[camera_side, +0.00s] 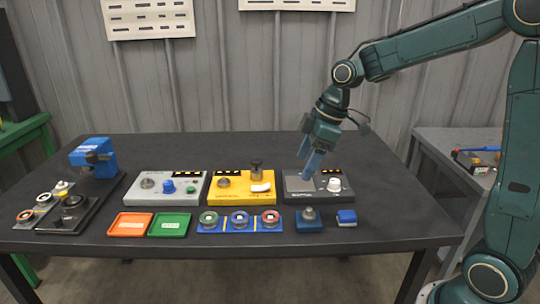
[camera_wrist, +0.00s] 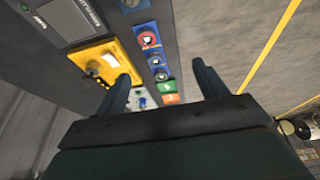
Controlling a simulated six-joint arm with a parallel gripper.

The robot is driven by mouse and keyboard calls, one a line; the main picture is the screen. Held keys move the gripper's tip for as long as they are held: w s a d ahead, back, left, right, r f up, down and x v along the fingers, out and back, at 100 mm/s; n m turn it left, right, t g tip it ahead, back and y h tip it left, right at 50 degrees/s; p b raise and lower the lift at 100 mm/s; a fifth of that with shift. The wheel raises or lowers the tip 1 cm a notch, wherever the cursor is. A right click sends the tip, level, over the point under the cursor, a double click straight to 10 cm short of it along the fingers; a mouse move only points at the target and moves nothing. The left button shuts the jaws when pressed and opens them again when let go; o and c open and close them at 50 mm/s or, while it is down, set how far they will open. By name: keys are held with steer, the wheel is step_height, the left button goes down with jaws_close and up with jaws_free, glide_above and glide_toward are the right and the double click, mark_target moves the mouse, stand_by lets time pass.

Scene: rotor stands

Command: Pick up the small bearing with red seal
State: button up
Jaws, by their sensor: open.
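A small round bearing with a red seal (camera_side: 269,216) sits at the right end of a blue holder (camera_side: 254,226), beside a blue-sealed (camera_side: 239,217) and a green-sealed one (camera_side: 209,218). The red-sealed bearing also shows in the wrist view (camera_wrist: 148,40), near the top of the holder row. My gripper (camera_side: 306,172) points down over the dark grey stand (camera_side: 322,200), behind and to the right of the holder. In the wrist view its two fingers (camera_wrist: 161,70) are wide apart with nothing between them. The red-sealed bearing is clear of both fingers.
A yellow stand (camera_side: 228,190) with a dark upright part and a light grey stand (camera_side: 165,200) stand behind. Orange (camera_side: 130,226) and green (camera_side: 170,226) trays lie left of the holder. Two small blue blocks (camera_side: 308,224) (camera_side: 346,218) sit to its right. A blue machine (camera_side: 93,157) stands far left.

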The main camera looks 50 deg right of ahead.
steer(key=w+d+f+n+y, duration=0.1)
steer(key=w+d+f+n, duration=0.1)
steer(key=w+f, duration=0.3)
steer(key=shift+w+d+f, duration=0.2)
steer(key=shift+d+f, duration=0.05)
steer(key=shift+f, duration=0.1)
glide_above(271, 216)
steer(key=s+d, duration=0.2)
steer(key=shift+g, duration=0.3)
steer(key=shift+w+f, duration=0.15)
steer(key=shift+f, duration=3.85)
steer(key=shift+f, duration=0.1)
steer(key=shift+x, duration=2.5)
steer(key=shift+d, duration=0.1)
steer(key=shift+c, duration=0.2)
steer(key=c, duration=1.1)
